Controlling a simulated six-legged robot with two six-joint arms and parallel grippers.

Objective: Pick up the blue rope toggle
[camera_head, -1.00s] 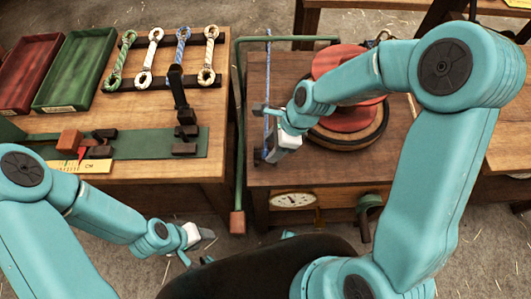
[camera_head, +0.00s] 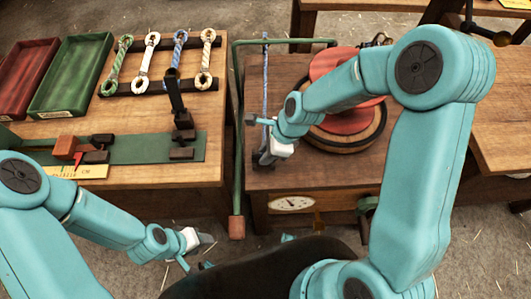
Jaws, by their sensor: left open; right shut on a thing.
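The blue-and-white rope toggle (camera_head: 179,47) lies on the dark rack on the left bench, between a white toggle (camera_head: 147,55) and a tan-and-white toggle (camera_head: 207,58). Neither gripper is at it. My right gripper (camera_head: 258,140) is over the left part of the right-hand bench. It is shut on a thin blue-and-white rope (camera_head: 265,75) that runs up the picture from between its fingers; the grip itself is partly hidden. My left gripper (camera_head: 196,252) is open and empty, low in front of the left bench.
A green toggle (camera_head: 117,65) lies at the rack's left end. A dark upright post (camera_head: 175,95) stands in front of the rack. Green (camera_head: 72,75) and red (camera_head: 22,77) trays are at left. A green bar frame (camera_head: 238,130) runs between the benches. A red-topped round reel (camera_head: 350,125) is right of my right gripper.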

